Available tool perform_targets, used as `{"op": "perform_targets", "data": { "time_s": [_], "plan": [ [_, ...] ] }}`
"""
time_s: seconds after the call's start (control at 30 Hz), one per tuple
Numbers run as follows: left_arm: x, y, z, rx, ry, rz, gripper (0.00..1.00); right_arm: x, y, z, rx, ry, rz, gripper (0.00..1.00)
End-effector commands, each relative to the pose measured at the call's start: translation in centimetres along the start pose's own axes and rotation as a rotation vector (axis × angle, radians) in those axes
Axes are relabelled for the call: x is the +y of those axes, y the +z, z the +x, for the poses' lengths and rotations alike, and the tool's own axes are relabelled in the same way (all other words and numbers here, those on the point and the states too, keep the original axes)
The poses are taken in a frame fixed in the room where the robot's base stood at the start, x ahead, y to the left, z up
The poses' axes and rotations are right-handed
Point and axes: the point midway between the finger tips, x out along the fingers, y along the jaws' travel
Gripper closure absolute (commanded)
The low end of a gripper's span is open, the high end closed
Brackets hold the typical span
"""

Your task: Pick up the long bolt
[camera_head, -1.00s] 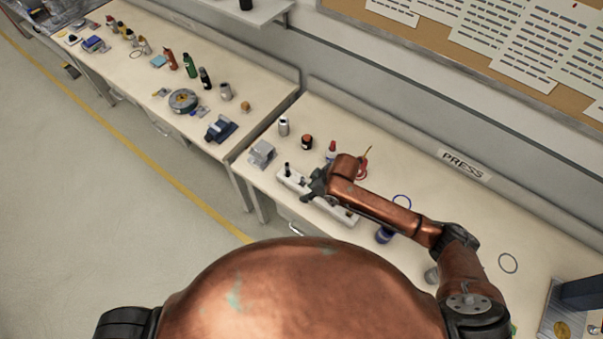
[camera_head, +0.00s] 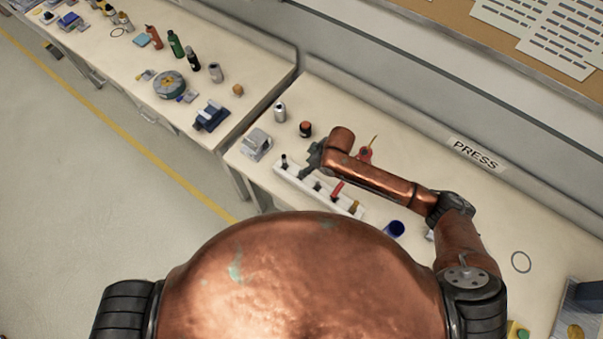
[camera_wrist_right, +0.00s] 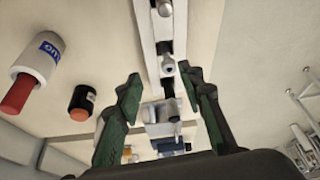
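A white rack (camera_head: 300,183) lies near the front edge of the bench, with several upright pieces in it. A dark-topped piece (camera_head: 284,161) stands near its left end. My right gripper (camera_head: 313,160) is over the rack's back side, near that end. In the right wrist view its green-padded fingers (camera_wrist_right: 163,84) are apart and empty. A grey round-headed piece (camera_wrist_right: 168,66) in the rack shows between and beyond the fingertips. I cannot tell for sure which piece is the long bolt. My left gripper is out of view.
A grey metal block (camera_head: 257,143) stands left of the rack. A grey bottle (camera_head: 279,112) and a dark jar with an orange top (camera_head: 305,129) stand behind.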

Motion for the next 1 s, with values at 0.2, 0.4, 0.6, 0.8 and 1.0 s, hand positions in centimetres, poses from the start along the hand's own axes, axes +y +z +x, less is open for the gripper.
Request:
{"op": "perform_targets", "data": {
  "time_s": [0.2, 0.4, 0.6, 0.8, 1.0],
  "plan": [
    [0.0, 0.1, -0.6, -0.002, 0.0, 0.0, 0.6, -0.6, -0.1, 2.4, -0.001, -0.002, -0.001, 0.65],
    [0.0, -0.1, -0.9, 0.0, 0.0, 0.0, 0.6, -0.8, 0.0, 5.1, -0.001, 0.0, 0.002, 0.65],
    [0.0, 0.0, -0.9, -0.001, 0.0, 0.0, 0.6, -0.7, 0.1, 5.8, 0.0, 0.002, 0.002, 0.65],
    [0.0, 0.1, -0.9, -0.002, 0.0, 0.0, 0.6, -0.7, 0.1, 5.8, 0.0, 0.002, 0.002, 0.69],
    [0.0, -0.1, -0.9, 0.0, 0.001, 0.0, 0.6, -0.7, 0.1, 5.8, 0.0, 0.002, 0.002, 0.83]
  ]
}}
